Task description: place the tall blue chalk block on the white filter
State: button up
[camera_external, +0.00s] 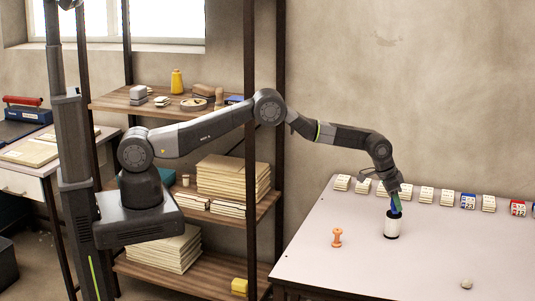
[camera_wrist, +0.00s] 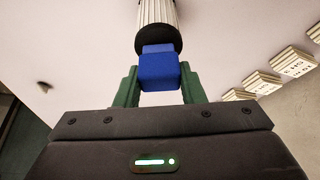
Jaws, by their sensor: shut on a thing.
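The blue chalk block (camera_wrist: 157,68) is between the green fingers of my gripper (camera_wrist: 158,80) in the wrist view, with one finger on each side. My gripper (camera_external: 394,197) points down in the external view, with the blue block (camera_external: 396,208) below its fingers. The white filter (camera_external: 391,228) is a short upright cylinder with dark ends, standing on the table directly under the block. In the wrist view the pleated white filter (camera_wrist: 157,12) and its black end lie just beyond the block. Whether block and filter touch I cannot tell.
An orange spool-shaped piece (camera_external: 336,237) stands left of the filter on the pale table (camera_external: 430,262). A small grey lump (camera_external: 466,283) lies near the front right. A row of numbered blocks (camera_external: 427,194) lines the back edge.

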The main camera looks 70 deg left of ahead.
jog(key=shift+f+b, duration=0.2)
jog(key=shift+b, duration=0.1)
jog(key=o, duration=1)
jog(key=shift+r, duration=0.1)
jog(key=shift+r, duration=0.35)
jog(key=b+v, duration=0.1)
jog(key=v, duration=1)
jog(key=shift+s+r+b, duration=0.25)
jog(key=shift+b, duration=0.15)
jog(key=shift+f, duration=0.1)
